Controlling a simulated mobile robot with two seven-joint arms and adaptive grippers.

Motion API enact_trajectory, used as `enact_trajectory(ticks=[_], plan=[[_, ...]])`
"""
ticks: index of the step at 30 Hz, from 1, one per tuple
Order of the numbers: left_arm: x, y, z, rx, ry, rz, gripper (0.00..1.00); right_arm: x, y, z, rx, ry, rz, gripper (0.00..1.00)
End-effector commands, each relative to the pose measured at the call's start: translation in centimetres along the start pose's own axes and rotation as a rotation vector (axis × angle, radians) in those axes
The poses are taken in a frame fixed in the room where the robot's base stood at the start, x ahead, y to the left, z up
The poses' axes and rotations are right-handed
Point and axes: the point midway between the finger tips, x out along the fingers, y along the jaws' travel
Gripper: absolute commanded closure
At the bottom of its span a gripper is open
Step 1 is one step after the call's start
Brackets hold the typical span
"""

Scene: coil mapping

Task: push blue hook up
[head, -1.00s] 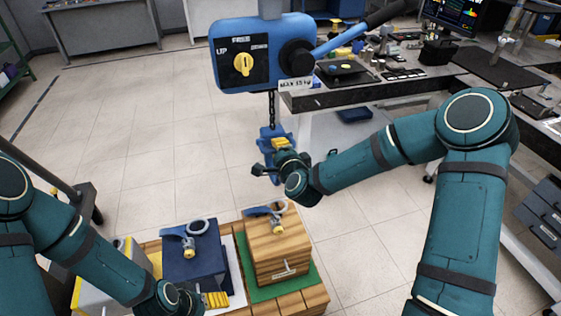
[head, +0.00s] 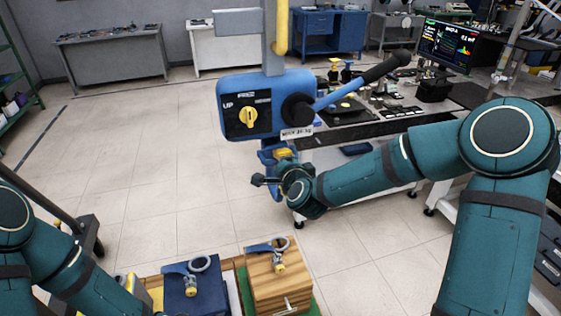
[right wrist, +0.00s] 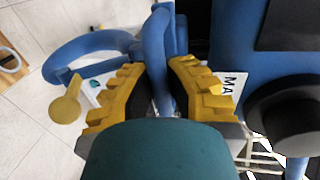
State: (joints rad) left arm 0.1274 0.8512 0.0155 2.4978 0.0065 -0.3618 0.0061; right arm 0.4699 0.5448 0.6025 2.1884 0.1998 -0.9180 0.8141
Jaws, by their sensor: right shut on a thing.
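The blue hook (head: 266,157) sits right under the blue hoist body (head: 235,88), with no chain visible between them. In the right wrist view the hook's curved part and a yellow latch-like piece (right wrist: 64,108) show at the left. My right gripper (head: 284,154) is at the hook. In the right wrist view its yellow toothed fingers (right wrist: 156,72) are closed around the upright blue shank (right wrist: 159,50).
A wooden box (head: 280,284) and a dark blue box (head: 192,296), each with a hook-shaped piece on top, stand at the bottom. A workbench (head: 390,130) with tools stands behind the hoist at the right. The floor at the left is open.

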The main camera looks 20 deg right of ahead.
Motion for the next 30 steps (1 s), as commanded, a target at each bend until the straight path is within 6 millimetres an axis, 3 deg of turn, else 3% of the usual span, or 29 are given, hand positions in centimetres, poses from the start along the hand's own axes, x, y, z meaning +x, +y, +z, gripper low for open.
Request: enact_trajectory(ticks=[1,3,16,30], plan=[[0.0,0.0,0.0,0.000,0.000,0.000,0.20,0.0,0.1,0.0,0.000,0.000,0.002,0.78],[0.0,0.0,0.0,0.000,0.000,0.000,0.20,0.0,0.1,0.0,0.000,0.000,0.002,0.54],[0.0,0.0,0.0,0.000,0.000,0.000,0.20,-0.8,0.0,0.0,-0.001,0.000,0.001,0.54],[0.0,0.0,0.0,0.000,0.000,0.000,0.20,-9.5,0.0,0.0,-0.003,0.000,0.000,0.54]])
